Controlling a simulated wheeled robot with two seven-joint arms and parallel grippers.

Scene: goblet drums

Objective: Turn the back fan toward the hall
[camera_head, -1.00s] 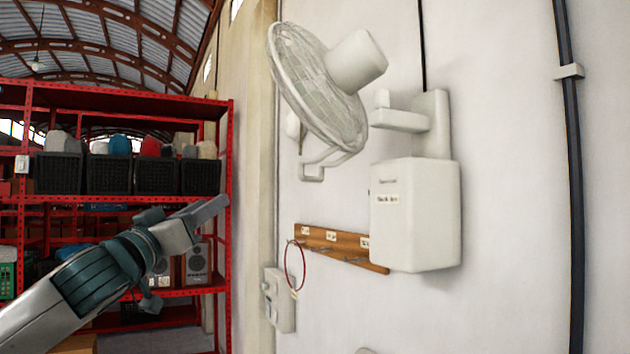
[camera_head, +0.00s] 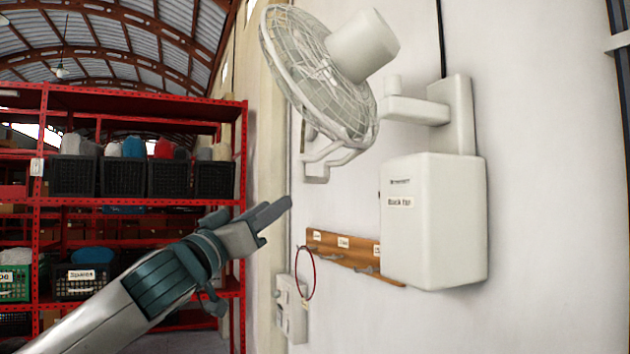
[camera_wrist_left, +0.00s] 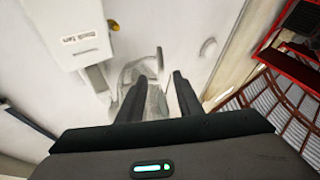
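The back fan (camera_head: 318,82) is a white wall fan with a round wire cage and a white motor housing (camera_head: 363,45). Its cage faces left and slightly down in the head view. A wall arm (camera_head: 415,108) is beside it, above a white box (camera_head: 435,225) labelled "Back fan". My left gripper (camera_head: 284,207) is below and left of the cage, apart from it and empty. In the left wrist view its fingers (camera_wrist_left: 158,98) are spread, with a pale shape, probably the fan, beyond them. My right gripper is not in view.
A wooden peg rail (camera_head: 345,252) with a red ring (camera_head: 305,272) hangs on the wall below the fan. A small white wall box (camera_head: 292,310) is lower left. Red shelving (camera_head: 243,170) with dark crates stands left. The wall right of the labelled box is clear.

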